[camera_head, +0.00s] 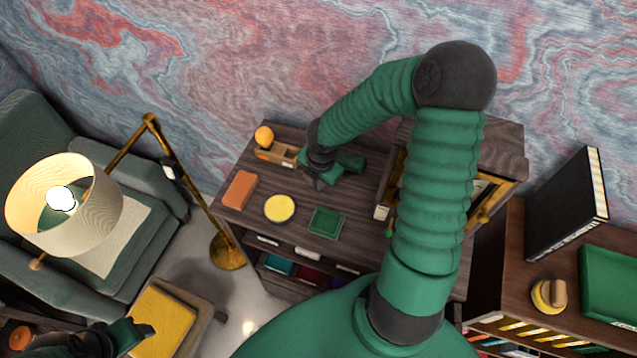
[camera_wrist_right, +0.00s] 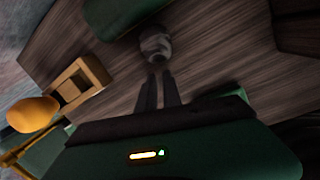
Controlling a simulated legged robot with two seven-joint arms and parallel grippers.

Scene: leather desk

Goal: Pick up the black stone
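The stone (camera_wrist_right: 155,43), dark grey and rounded, lies on the wooden desk top in the right wrist view, just beyond my right fingertips. My right gripper (camera_wrist_right: 160,75) shows two dark fingers with a narrow gap of wood between them. It is open and nothing shows between the fingers. In the head view my right gripper (camera_head: 319,184) is low over the desk, and I cannot make out the stone there. My left gripper (camera_head: 142,330) is at the bottom left by a yellow cushioned stool, and its finger state is unclear.
On the desk (camera_head: 340,240) are an orange block (camera_head: 239,190), a yellow round dish (camera_head: 279,208), a green tray (camera_head: 326,222), and a small wooden box (camera_head: 276,154) beside an orange ball (camera_head: 264,137). A lamp (camera_head: 65,205) stands left. A shelf with books (camera_head: 568,205) stands right.

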